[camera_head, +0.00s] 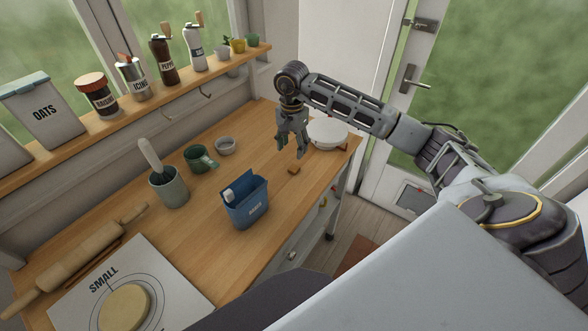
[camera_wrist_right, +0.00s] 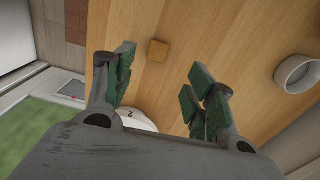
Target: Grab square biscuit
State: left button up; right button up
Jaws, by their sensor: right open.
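The square biscuit (camera_head: 293,170) is a small brown block lying flat on the wooden worktop, near its front edge. It also shows in the right wrist view (camera_wrist_right: 158,50), beyond the fingertips and roughly between the lines of the two fingers. My right gripper (camera_head: 290,150) hangs above the worktop just behind the biscuit, fingers pointing down. In the right wrist view its green-padded fingers (camera_wrist_right: 160,92) are spread wide with nothing between them. The gripper and biscuit are apart. My left gripper is in neither view.
A white round dish (camera_head: 327,132) stands right of the gripper. A blue container (camera_head: 246,205) stands to the left, nearer me. A small grey bowl (camera_head: 225,146), a green mug (camera_head: 199,160) and a utensil pot (camera_head: 169,188) stand farther left. Worktop (camera_head: 225,255) around the biscuit is clear.

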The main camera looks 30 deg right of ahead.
send_over(293, 169)
jog(key=shift+w+f, duration=0.2)
jog(key=shift+f, duration=2)
jog(key=shift+f+p, duration=0.1)
jog(key=shift+p, duration=0.2)
jog(key=shift+s+f+p, duration=0.2)
jog(key=shift+f+p, duration=0.45)
jog(key=shift+f, duration=1.85)
jog(key=c, duration=0.8)
